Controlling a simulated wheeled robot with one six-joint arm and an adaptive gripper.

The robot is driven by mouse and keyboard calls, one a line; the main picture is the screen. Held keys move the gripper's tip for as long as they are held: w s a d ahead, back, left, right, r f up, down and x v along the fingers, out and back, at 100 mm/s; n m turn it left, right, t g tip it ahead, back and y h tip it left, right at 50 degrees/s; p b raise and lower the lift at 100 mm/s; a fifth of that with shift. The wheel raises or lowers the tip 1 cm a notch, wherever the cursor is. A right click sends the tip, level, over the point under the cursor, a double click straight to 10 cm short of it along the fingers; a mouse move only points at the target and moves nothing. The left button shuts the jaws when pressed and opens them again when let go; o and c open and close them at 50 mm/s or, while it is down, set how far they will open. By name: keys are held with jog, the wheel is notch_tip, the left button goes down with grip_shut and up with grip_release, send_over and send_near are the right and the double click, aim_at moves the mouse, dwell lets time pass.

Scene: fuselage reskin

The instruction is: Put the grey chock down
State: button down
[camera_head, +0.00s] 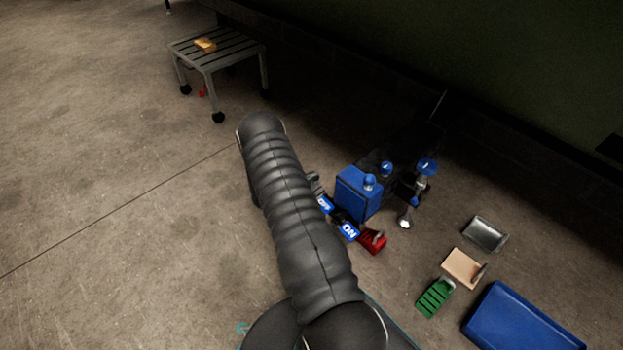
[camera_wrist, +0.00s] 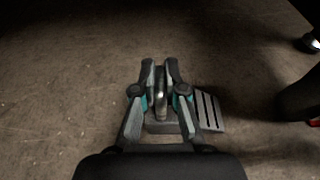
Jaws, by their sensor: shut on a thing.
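The grey chock (camera_wrist: 208,112) shows in the wrist view, its slotted face to the right of my gripper's right finger. My gripper (camera_wrist: 160,68) is shut on a narrow upright part of it, seen between the two fingers. The fingers hide much of the chock. It is over the bare floor; I cannot tell whether its underside touches the floor. In the head view my dark ribbed arm covers the gripper, and the chock cannot be made out there.
A slatted stool (camera_head: 220,48) with a yellow block stands at the back left. A blue box (camera_head: 358,194), red chock (camera_head: 373,241), green chock (camera_head: 434,297) and blue tray (camera_head: 520,325) lie right of my arm. The floor (camera_head: 110,200) to the left is clear.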

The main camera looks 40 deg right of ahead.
jog(key=c, duration=1.2)
grip_release()
jog(key=shift+f, duration=0.15)
